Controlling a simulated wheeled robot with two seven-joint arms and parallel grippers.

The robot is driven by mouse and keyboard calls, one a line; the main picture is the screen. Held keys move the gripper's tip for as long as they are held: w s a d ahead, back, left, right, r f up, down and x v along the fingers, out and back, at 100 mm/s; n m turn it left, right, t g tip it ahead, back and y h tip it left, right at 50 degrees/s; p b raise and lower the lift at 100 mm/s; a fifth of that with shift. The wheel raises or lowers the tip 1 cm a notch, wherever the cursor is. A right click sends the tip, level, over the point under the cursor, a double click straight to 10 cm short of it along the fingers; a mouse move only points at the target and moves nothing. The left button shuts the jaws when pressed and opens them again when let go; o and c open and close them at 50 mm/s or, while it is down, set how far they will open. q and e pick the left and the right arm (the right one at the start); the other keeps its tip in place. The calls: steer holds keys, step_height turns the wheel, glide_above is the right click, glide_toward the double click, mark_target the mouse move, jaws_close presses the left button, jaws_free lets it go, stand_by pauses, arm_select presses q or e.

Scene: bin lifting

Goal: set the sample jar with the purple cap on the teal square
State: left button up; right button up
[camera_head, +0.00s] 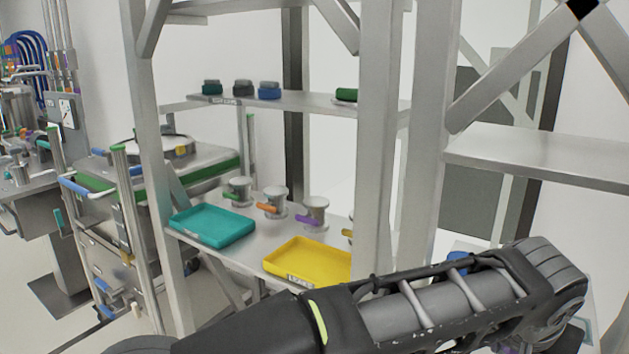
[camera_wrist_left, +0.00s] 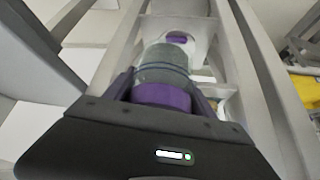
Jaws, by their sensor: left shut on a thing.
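In the left wrist view my left gripper (camera_wrist_left: 163,88) is shut on the sample jar (camera_wrist_left: 165,62), with a finger on each side of it. The jar is a grey-green, see-through cylinder, and its purple cap (camera_wrist_left: 162,97) lies nearest the gripper body. The jar and this gripper cannot be made out in the head view, where a black and grey arm of mine crosses the lower right. A teal, square-like tray (camera_head: 212,226) sits on the lower shelf at the left, and it looks empty. My right gripper is not in view.
A yellow tray (camera_head: 308,258) lies right of the teal one. Several metal fittings with coloured handles, one purple (camera_head: 308,219), stand behind them. Dark and blue caps (camera_head: 269,90) sit on the upper shelf (camera_head: 310,102). A thick upright post (camera_head: 376,150) stands in front of the shelves.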

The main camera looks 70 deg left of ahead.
arm_select(q)
steer(key=w+d+f+m+p, duration=0.1)
steer(key=w+d+f, duration=0.1)
steer(key=w, duration=0.3)
steer(key=w+d+f+m+h+p, duration=0.1)
steer(key=w+d+f, duration=0.1)
steer(key=w, duration=0.4)
steer(key=shift+d+f+m, duration=0.25)
steer(key=shift+f+m, duration=0.15)
steer(key=shift+f, duration=0.45)
steer(key=d+f, duration=0.2)
steer(key=w+d+f+m+h+p, duration=0.1)
steer(key=d+f, duration=0.1)
steer(key=f, duration=0.1)
steer(key=w+d+f+m, duration=0.1)
steer(key=d+f, duration=0.1)
steer(key=f, duration=0.1)
steer(key=shift+w+d+t+h+p, duration=0.25)
steer(key=shift+t+h+p, duration=0.05)
steer(key=shift+h+p, duration=0.1)
steer(key=shift+r, duration=0.1)
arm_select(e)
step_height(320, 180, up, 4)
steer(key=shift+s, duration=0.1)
